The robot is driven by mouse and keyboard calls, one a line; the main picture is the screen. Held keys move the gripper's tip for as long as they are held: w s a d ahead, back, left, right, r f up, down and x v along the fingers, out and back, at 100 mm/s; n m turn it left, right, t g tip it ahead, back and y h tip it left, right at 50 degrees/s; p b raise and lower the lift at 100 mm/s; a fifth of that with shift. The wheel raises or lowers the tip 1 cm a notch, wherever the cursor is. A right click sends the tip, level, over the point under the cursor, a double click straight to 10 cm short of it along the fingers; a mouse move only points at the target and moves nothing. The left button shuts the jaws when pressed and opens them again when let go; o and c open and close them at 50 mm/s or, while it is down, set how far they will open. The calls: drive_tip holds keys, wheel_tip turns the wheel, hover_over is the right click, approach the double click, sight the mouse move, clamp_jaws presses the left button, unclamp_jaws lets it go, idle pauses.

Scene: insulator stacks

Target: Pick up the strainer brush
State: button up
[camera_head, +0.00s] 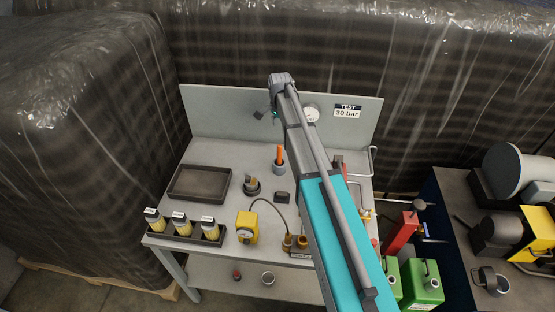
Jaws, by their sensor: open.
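An orange-handled tool, which looks like the strainer brush (280,152), stands upright in a small grey cup (279,169) near the middle of the grey bench. Its lower end is hidden in the cup. My arm reaches across the bench from the lower right. My gripper (266,114) hangs at the arm's far end, in front of the bench's back panel, above and slightly left of the brush in the picture. Its small dark fingers are apart, with nothing seen between them. It does not touch the brush.
On the bench (218,156) are an empty dark tray (200,182), a rack of yellow-filled jars (181,224), a yellow device with a hose (247,228), a dark round fitting (251,185) and a small black block (282,197). My arm hides much of the right side.

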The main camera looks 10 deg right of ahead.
sight(279, 152)
drive_tip(key=shift+a+f, duration=0.1)
wheel_tip(279, 152, down, 8)
drive_tip(key=b, duration=0.8)
drive_tip(key=shift+f+b, duration=0.2)
drive_tip(key=shift+b, duration=0.15)
drive_tip(key=shift+f+b, duration=2.55)
drive_tip(key=shift+f, duration=0.05)
clamp_jaws()
